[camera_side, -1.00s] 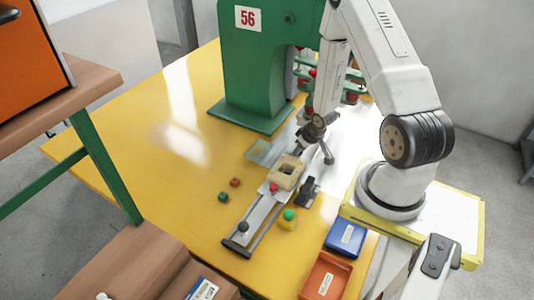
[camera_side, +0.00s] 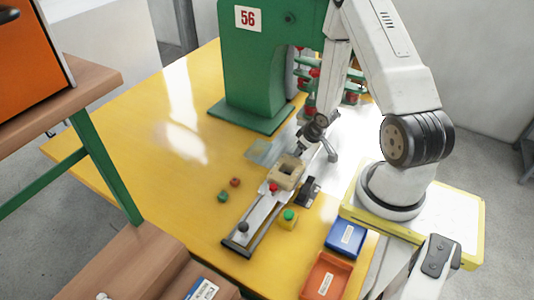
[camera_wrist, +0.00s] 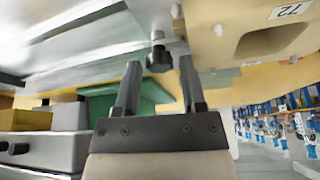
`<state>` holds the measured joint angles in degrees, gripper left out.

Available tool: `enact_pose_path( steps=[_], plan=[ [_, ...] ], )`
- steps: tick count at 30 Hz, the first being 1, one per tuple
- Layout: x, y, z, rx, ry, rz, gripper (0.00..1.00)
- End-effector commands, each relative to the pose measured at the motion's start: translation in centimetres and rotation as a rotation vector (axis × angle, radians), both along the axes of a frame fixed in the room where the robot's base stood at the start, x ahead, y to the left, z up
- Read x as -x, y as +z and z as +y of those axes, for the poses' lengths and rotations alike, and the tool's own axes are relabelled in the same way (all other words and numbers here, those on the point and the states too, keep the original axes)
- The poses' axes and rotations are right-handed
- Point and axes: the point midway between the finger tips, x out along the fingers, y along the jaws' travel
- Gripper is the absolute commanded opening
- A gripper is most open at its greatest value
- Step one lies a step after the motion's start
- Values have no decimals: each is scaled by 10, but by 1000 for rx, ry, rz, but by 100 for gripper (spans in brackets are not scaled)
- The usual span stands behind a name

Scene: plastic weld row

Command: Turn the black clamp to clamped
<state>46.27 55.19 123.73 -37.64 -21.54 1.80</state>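A black, angular piece that looks like the black clamp (camera_side: 308,190) stands beside the right side of the beige block (camera_side: 284,175) in the side view. In the wrist view, a short black knob on a metal stem (camera_wrist: 158,57) shows beyond and between my fingertips, next to the beige block marked 72 (camera_wrist: 245,32). I cannot tell whether this knob belongs to the clamp. My gripper (camera_wrist: 160,82) is open, its two dark fingers apart with nothing held. In the side view my gripper (camera_side: 303,147) is low, just behind the beige block; its fingertips are hard to make out.
The block sits on a metal slide rail (camera_side: 252,218) with a red knob (camera_side: 273,187). The green press (camera_side: 250,70) stands behind. The yellow table's left side is mostly clear.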

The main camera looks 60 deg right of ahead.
Motion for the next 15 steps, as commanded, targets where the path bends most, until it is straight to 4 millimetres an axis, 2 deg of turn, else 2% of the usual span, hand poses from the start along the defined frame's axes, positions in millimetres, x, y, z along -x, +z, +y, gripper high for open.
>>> enact_pose_path(
  steps=[8,15],
  plan=[
    [0,1,0,1,-1,-2,52],
    [3,10,0,1,-3,-2,52]
  ],
)
